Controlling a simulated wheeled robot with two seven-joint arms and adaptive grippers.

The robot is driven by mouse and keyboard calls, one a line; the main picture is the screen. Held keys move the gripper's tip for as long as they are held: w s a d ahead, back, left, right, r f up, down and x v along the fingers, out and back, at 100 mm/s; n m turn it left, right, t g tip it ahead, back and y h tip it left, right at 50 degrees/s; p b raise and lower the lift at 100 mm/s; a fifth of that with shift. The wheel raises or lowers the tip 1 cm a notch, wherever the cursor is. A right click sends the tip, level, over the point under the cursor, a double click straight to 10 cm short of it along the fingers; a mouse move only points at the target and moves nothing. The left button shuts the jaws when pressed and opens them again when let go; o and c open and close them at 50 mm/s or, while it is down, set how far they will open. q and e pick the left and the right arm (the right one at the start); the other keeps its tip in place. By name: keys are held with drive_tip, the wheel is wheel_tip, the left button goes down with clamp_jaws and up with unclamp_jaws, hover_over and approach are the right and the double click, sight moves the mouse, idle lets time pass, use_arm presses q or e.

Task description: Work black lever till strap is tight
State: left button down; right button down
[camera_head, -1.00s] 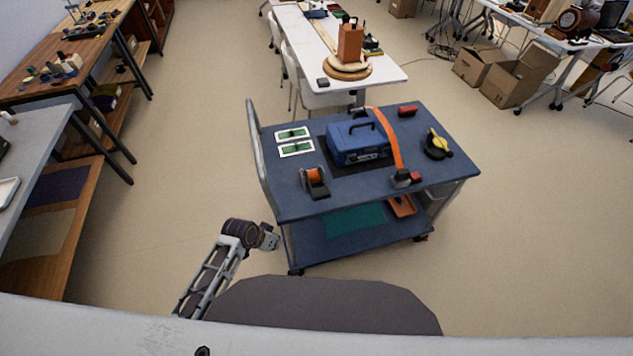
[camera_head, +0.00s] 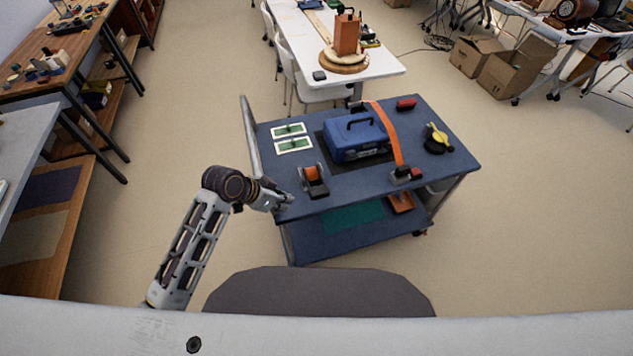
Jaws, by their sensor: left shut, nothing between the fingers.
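The orange strap (camera_head: 386,132) runs over the right part of the blue case (camera_head: 355,139) on the blue cart. At its front end sits a small ratchet (camera_head: 402,175) with a dark lever and a red part, near the cart's front edge. The lever's exact angle is too small to tell. My left gripper (camera_head: 285,201) is shut and empty at the cart's front left corner, well left of the ratchet. My right gripper is out of view.
The cart top (camera_head: 350,184) also holds a tape dispenser (camera_head: 313,180) between my left gripper and the ratchet, two green-and-white cards (camera_head: 291,145), a yellow-and-black tool (camera_head: 437,140) and a red block (camera_head: 406,104). A handle rail (camera_head: 250,138) rises at the cart's left end.

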use_arm(q)
drive_tip(key=w+d+r+m+h, duration=0.2)
drive_tip(key=w+d+r+m, duration=0.1)
drive_tip(key=w+r, duration=0.4)
drive_tip(key=shift+r+m+g+h, duration=0.25)
drive_tip(key=shift+m+g+h, duration=0.15)
drive_tip(key=shift+m, duration=0.5)
drive_tip(key=shift+d, duration=0.1)
drive_tip(key=p, duration=0.1)
approach(328, 188)
drive_tip(key=d, duration=0.1)
drive_tip(key=w+d+r, duration=0.1)
drive_tip(key=d, duration=0.1)
drive_tip(key=shift+w+r, duration=0.1)
drive_tip(key=shift+r, duration=0.05)
wheel_tip(328, 188, down, 3)
drive_tip(key=shift+d+r+p, duration=0.1)
drive_tip(key=shift+p, duration=0.25)
drive_tip(key=shift+f, duration=0.85)
